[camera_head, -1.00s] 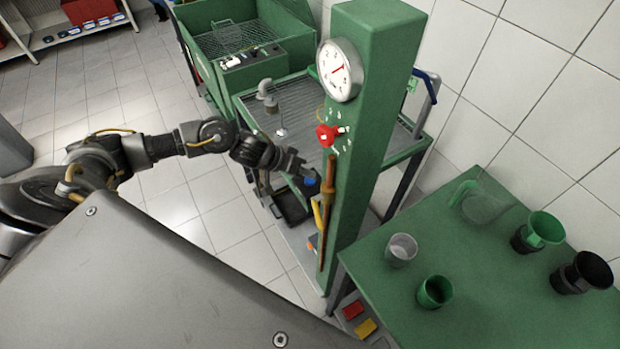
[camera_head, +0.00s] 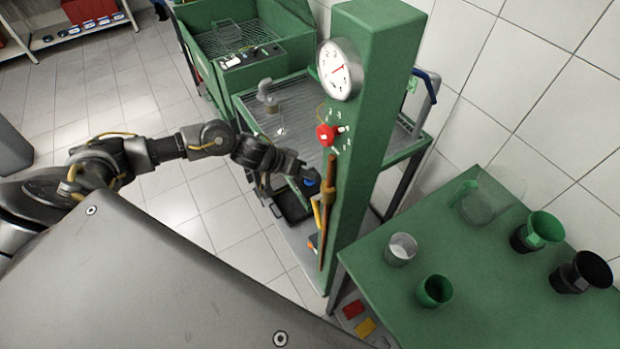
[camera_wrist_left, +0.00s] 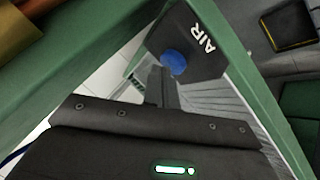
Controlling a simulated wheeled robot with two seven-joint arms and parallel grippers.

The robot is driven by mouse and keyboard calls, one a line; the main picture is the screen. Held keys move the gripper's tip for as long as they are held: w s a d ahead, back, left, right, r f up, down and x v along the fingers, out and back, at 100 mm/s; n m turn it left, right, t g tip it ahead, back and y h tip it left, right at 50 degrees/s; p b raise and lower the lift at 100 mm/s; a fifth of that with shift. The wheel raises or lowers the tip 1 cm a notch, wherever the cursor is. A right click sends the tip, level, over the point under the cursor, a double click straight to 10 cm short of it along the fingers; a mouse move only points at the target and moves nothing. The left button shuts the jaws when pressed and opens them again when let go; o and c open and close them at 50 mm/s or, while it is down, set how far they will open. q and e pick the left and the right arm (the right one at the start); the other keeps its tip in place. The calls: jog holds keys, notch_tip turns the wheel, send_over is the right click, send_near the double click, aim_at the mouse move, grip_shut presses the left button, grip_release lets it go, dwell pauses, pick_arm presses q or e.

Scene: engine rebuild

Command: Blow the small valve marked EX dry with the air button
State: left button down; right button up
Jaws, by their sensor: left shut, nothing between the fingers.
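A black box marked AIR (camera_wrist_left: 195,45) with a round blue button (camera_wrist_left: 173,63) shows in the left wrist view. The blue button also shows in the head view (camera_head: 310,182), at the left side of the green column. My left gripper (camera_head: 312,180) is shut and empty, its fingertips right at the blue button. In the left wrist view the fingers (camera_wrist_left: 161,80) reach the button's edge; I cannot tell whether they press it. A small valve-like part (camera_head: 281,130) with a thin stem stands on the grated bench; its marking is too small to read. My right gripper is out of view.
The green column (camera_head: 372,130) carries a dial gauge (camera_head: 340,70), a red knob (camera_head: 325,135) and a copper-coloured pipe (camera_head: 327,215). A grey part (camera_head: 266,90) stands on the grated bench. A green table (camera_head: 480,300) with several cups is at the right.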

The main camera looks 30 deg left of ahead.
aim_at(306, 180)
pick_arm(q)
jog(key=shift+f, duration=0.35)
dwell(0.3)
jog(key=shift+r, duration=0.1)
jog(key=shift+r+p, duration=0.95)
jog(key=shift+p, duration=0.35)
notch_tip(306, 180, up, 5)
jog(key=p, duration=0.6)
dwell(2.0)
